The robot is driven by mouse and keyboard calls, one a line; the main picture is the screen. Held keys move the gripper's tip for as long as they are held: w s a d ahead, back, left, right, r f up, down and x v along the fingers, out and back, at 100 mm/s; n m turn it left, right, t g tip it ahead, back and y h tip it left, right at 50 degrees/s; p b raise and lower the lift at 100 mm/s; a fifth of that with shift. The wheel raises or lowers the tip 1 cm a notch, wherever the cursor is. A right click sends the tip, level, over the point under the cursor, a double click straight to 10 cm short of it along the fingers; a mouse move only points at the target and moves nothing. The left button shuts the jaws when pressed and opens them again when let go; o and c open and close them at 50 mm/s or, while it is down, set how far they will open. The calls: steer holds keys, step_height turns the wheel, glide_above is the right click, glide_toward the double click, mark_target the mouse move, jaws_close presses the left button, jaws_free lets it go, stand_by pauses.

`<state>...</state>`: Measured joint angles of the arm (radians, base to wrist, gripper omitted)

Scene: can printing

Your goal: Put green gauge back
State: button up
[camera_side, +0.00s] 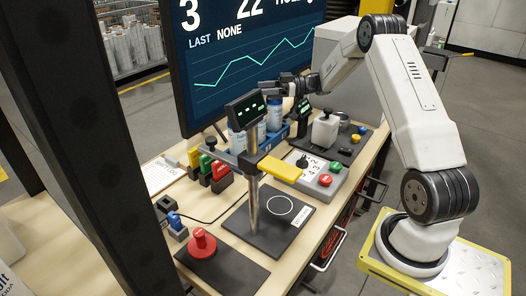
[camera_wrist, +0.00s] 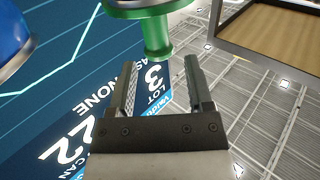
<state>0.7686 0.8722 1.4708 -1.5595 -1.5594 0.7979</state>
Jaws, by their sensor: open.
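A green part with a wide round rim and a narrower stem (camera_wrist: 157,38), which looks like the green gauge, shows at the top of the wrist view. Its stem points toward my gripper (camera_wrist: 160,75) and appears just past the fingertips, between their lines. My gripper is open, with nothing between its fingers. In the side view my gripper (camera_side: 283,87) is raised in front of the screen, above the bottles. I cannot make out the green part there. A separate green-topped block (camera_side: 207,161) stands in the row at the left of the bench.
The screen (camera_side: 240,55) stands close behind my gripper. Below are blue-and-white bottles (camera_side: 274,115) in a blue holder and a dark display on a post (camera_side: 245,108). A red knobbed piece (camera_side: 201,242) sits on a dark mat (camera_side: 235,268) at the front.

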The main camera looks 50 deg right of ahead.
steer(key=shift+r, duration=2.35)
steer(key=w+a+m+h, duration=0.1)
steer(key=a+m+h, duration=0.1)
steer(key=a+h, duration=0.1)
steer(key=w+a+f+m+t+h, duration=0.1)
steer(key=a+m+h, duration=0.1)
steer(key=a+h, duration=0.1)
steer(key=w+a+m+t+h, duration=0.1)
steer(key=w+a+m+h, duration=0.1)
steer(key=h, duration=0.3)
steer(key=shift+a+f+m, duration=0.25)
steer(key=shift+a+m, duration=0.15)
steer(key=shift+a, duration=0.4)
steer(key=s+a+f+g, duration=0.4)
steer(key=s, duration=0.4)
steer(key=s+a+f+m+g+h, duration=0.1)
steer(key=s+a+f+g, duration=0.3)
steer(key=s, duration=0.5)
steer(key=s+a+f+m+g, duration=0.1)
steer(key=s+a+f+g, duration=0.3)
steer(key=s, duration=0.5)
steer(key=shift+s+a+h, duration=0.15)
steer(key=shift+a+h, duration=0.25)
steer(key=shift+a, duration=0.85)
steer(key=shift+o, duration=0.4)
steer(key=shift+f, duration=0.1)
